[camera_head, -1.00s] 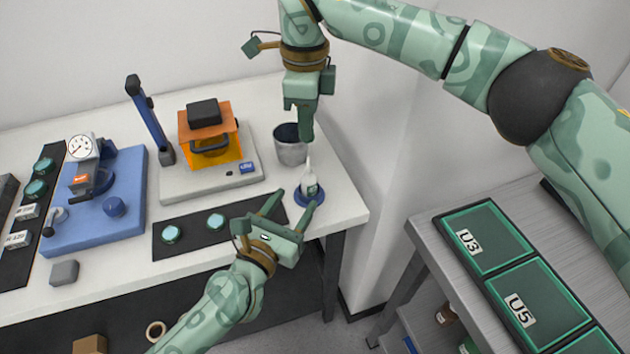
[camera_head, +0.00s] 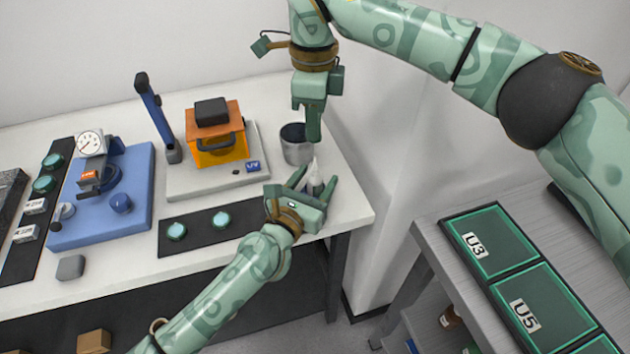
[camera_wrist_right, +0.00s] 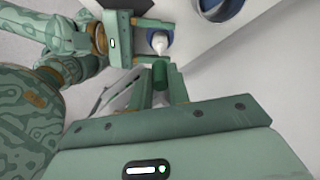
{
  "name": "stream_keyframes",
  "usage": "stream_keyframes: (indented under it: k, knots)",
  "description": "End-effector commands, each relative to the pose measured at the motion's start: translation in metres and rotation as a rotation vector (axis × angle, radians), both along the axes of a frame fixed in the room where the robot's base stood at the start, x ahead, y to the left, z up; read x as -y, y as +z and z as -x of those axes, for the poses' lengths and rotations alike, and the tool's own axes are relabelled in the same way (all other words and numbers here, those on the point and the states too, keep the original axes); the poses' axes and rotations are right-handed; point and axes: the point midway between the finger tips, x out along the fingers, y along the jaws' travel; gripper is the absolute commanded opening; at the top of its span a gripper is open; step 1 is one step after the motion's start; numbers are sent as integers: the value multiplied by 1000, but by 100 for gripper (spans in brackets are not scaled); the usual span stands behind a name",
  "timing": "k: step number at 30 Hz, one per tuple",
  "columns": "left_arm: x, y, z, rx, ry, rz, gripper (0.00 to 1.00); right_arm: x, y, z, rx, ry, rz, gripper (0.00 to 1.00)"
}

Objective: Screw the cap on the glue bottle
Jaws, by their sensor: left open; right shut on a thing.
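The white glue bottle (camera_head: 314,181) stands upright with its pointed nozzle up, near the right end of the bench. It also shows in the right wrist view (camera_wrist_right: 160,43), on a blue round base (camera_wrist_right: 151,33). My left gripper (camera_head: 315,181) is open, with its fingers on either side of the bottle; I cannot tell whether they touch it. My right gripper (camera_head: 313,136) points down just above and behind the nozzle. In the right wrist view it is shut on a small dark green cylinder, the cap (camera_wrist_right: 160,73), apart from the bottle.
A metal cup (camera_head: 296,150) stands close behind the bottle. An orange UV box (camera_head: 217,148) on a pale plate and a dark strip (camera_head: 196,229) with round discs lie to the left. The bench's right edge is close; a side table with green trays (camera_head: 490,240) stands beyond.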

Motion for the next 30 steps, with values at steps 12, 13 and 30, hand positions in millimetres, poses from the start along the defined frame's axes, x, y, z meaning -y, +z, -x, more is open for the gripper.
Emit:
stream_keyframes:
  k: [12, 13, 30]
  knots:
    - [1, 0, -2, 0, 0, 0, 20, 0, 0, 0, 0, 0, 0, 0]
    - [1, 0, -2, 0, 1, 0, 12, 0, 0, 0, 0, 0, 0, 0]
    - [0, 0, -1, 0, 1, 0, 0, 0, -49, 1, -1, 0, 0, 0]
